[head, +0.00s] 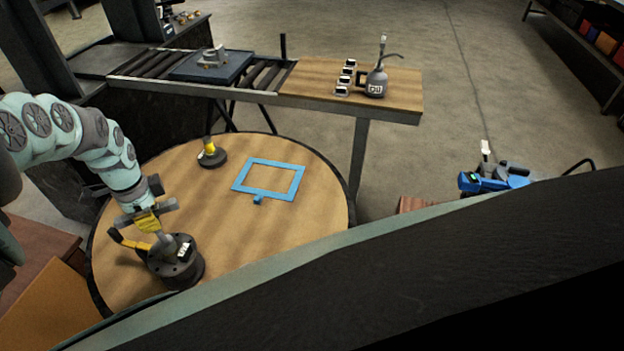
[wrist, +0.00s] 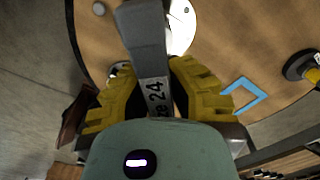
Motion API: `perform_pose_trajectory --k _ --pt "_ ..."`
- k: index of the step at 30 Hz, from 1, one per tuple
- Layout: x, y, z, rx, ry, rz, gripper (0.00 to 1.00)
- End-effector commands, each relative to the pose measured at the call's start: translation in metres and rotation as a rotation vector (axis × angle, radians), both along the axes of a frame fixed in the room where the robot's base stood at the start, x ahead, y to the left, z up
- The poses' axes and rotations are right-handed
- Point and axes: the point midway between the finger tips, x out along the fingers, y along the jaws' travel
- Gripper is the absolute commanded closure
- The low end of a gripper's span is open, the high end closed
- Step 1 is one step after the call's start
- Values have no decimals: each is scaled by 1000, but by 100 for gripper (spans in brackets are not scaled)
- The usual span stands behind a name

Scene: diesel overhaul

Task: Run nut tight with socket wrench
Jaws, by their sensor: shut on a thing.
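My gripper (head: 148,221) is low over the left part of the round table (head: 225,240). In the wrist view its yellow fingers (wrist: 160,92) are shut on a grey bar-like tool (wrist: 147,45) with "24" printed on it, which looks like the socket wrench. The tool reaches forward from the fingers over the table.
A blue frame (head: 238,187) lies flat on the table, with a dark round-based piece with a yellow top (head: 210,153) behind it. A roller bench (head: 133,65) carries a dark plate (head: 188,67); its wooden end holds a grey can (head: 376,83). The table's right side is clear.

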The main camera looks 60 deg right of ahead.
Motion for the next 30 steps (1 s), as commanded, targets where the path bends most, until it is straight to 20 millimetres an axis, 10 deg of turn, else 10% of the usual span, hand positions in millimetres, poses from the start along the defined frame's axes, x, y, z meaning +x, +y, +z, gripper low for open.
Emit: perform_pose_trajectory --k 9,30 --pt "0 1 -1 2 1 -348 100" --pt "0 0 15 1 1 -330 100"
